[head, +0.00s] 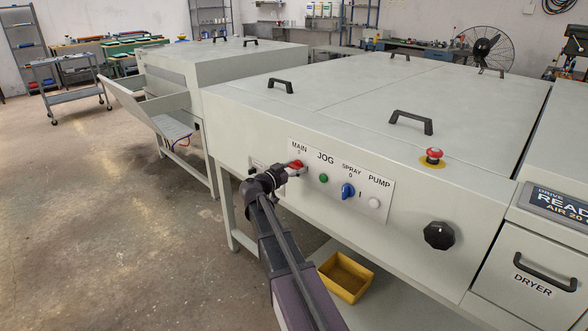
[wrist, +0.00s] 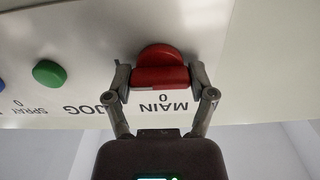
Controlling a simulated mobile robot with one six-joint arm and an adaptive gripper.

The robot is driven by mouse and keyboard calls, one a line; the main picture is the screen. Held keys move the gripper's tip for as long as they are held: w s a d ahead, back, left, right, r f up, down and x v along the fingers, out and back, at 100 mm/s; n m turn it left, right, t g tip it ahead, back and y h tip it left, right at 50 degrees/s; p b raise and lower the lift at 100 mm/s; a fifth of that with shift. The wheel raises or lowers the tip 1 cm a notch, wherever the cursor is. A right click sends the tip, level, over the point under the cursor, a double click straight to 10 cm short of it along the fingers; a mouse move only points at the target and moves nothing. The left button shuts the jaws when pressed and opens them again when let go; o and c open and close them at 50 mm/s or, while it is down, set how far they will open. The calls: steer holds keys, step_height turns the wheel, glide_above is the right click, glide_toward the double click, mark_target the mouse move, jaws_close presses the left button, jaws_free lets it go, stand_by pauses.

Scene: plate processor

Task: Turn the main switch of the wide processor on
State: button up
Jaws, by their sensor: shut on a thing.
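The red main switch (head: 297,165) is on the front control panel of the wide processor (head: 235,111), under the MAIN label. My gripper (head: 289,170) reaches it from the lower left and covers part of it in the head view. In the wrist view, which shows the panel upside down, the red switch (wrist: 160,70) has a round base and a raised bar. The bar lies crosswise between the two fingertips of my gripper (wrist: 160,80), one at each end. The fingers are shut on the bar. A 0 is printed beside the MAIN label.
The green JOG button (head: 323,178), blue SPRAY switch (head: 347,191) and white PUMP button (head: 374,203) sit right of the main switch. A red emergency stop (head: 433,154) and black knob (head: 439,235) are farther right. A yellow bin (head: 346,278) lies below. Floor at left is open.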

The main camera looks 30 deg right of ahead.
steer(key=o, duration=1.1)
steer(key=shift+d, duration=0.1)
steer(key=shift+c, duration=0.2)
steer(key=v, duration=1.2)
